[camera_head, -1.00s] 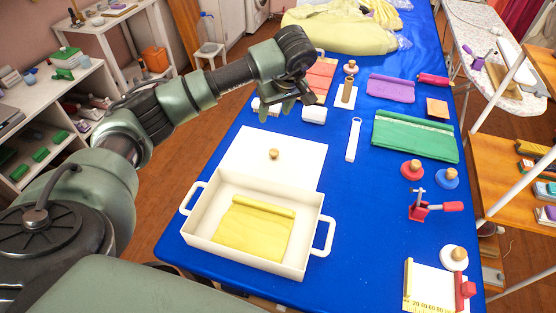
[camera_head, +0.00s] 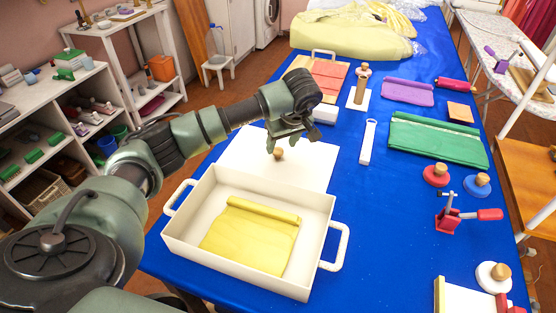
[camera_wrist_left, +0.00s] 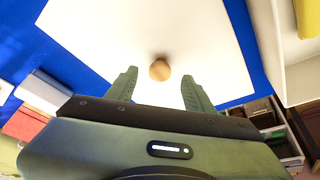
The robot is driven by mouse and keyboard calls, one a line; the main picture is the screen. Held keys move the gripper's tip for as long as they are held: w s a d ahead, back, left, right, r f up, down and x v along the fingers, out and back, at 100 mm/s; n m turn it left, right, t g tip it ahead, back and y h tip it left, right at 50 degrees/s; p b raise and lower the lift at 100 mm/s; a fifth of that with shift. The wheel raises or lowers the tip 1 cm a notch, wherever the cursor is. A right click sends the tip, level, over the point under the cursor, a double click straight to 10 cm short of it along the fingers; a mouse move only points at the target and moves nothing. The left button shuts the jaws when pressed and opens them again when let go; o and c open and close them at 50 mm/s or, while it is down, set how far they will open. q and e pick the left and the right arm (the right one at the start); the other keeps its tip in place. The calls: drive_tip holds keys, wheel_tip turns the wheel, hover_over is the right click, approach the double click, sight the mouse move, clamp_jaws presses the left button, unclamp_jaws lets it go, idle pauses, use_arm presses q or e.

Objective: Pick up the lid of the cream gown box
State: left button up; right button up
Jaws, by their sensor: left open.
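The cream lid (camera_head: 306,165) is a flat white panel lying on the blue table behind the box. Its round wooden knob (camera_head: 278,153) stands near its middle. The cream gown box (camera_head: 188,238) is open, with a handle at each end and a folded yellow gown (camera_head: 250,235) inside. My left gripper (camera_head: 290,146) is open and empty above the lid, close to the knob. In the left wrist view the knob (camera_wrist_left: 160,69) shows between and beyond the two green fingers (camera_wrist_left: 157,88), with the lid (camera_wrist_left: 120,30) behind it. My right gripper is not in view.
A white strip-shaped tool (camera_head: 367,142) and a folded green cloth (camera_head: 437,140) lie right of the lid. A red clamp (camera_head: 447,219) and round knobbed pieces stand near the right edge. Blue table (camera_head: 390,240) right of the box is clear.

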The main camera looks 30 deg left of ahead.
sight(278, 150)
use_arm(q)
drive_tip(key=x, duration=0.5)
drive_tip(key=shift+w+a+r+p, duration=0.1)
drive_tip(key=shift+p, duration=0.3)
clamp_jaws()
drive_tip(key=shift+r, duration=0.1)
wheel_tip(278, 150, up, 20)
drive_tip(key=b, duration=0.1)
drive_tip(key=c, duration=1)
unclamp_jaws()
clamp_jaws()
